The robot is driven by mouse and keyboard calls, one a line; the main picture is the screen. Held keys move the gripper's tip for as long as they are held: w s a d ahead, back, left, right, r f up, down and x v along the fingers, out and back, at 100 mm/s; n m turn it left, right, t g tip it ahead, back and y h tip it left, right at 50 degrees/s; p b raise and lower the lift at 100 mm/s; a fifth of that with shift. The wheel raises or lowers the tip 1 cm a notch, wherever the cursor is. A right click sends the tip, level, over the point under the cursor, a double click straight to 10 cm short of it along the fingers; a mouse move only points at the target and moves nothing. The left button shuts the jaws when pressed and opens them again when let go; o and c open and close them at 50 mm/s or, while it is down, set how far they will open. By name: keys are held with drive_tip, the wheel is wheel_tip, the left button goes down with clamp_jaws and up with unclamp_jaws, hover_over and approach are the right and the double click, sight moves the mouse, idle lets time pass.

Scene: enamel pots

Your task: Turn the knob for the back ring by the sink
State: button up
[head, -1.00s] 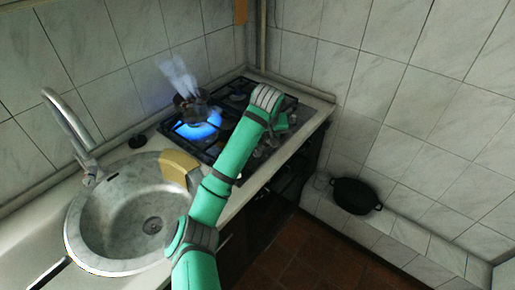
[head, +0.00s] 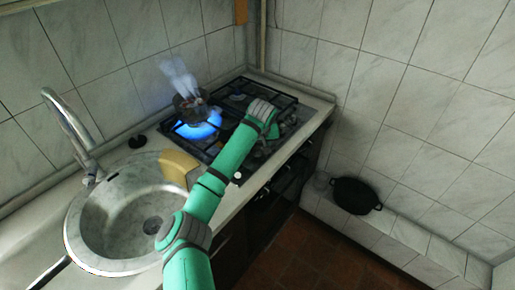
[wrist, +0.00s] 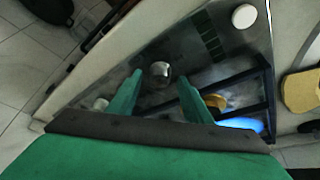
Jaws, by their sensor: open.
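The hob (head: 296,128) stands right of the sink. A blue flame (head: 199,124) burns on its back ring by the sink, under a small dark pot (head: 190,105) with pale steam rising. In the wrist view, a round silver knob (wrist: 160,72) shows between the fingertips of my open gripper (wrist: 159,76); I cannot tell whether they touch it. A pale knob (wrist: 245,16) lies farther right and another (wrist: 101,104) is partly visible at the left. A pale knob also shows at the hob's front in the head view (head: 237,178). My arm hides other knobs there.
A black pan (head: 355,196) sits on the low tiled ledge at the right. Walls close in behind and right of the hob.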

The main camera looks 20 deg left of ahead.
drive_tip(key=shift+f, duration=0.15)
drive_tip(key=c, duration=1.1)
drive_tip(key=shift+o, duration=0.2)
drive_tip(key=shift+m, duration=0.3)
drive_tip(key=m+h, duration=0.1)
drive_tip(key=m, duration=0.2)
drive_tip(key=shift+a+f+m+h, duration=0.1)
drive_tip(key=shift+a+m+h, duration=0.05)
drive_tip(key=shift+m+h, duration=0.25)
drive_tip(key=m+h, duration=0.1)
drive_tip(key=m, duration=0.3)
drive_tip(key=shift+a+m+h, duration=0.15)
drive_tip(key=shift+m+h, duration=0.15)
drive_tip(key=shift+h, duration=0.1)
drive_tip(key=m+g+h, duration=0.1)
drive_tip(key=m, duration=0.3)
drive_tip(key=shift+w+a, duration=0.1)
drive_tip(key=shift+a, duration=0.05)
drive_tip(key=shift+w+m+g+h, duration=0.1)
drive_tip(key=shift+m+g+h, duration=0.25)
drive_tip(key=shift+m, duration=0.85)
drive_tip(key=shift+m+g+h, duration=0.35)
drive_tip(key=shift+m, duration=0.85)
drive_tip(key=shift+a, duration=0.1)
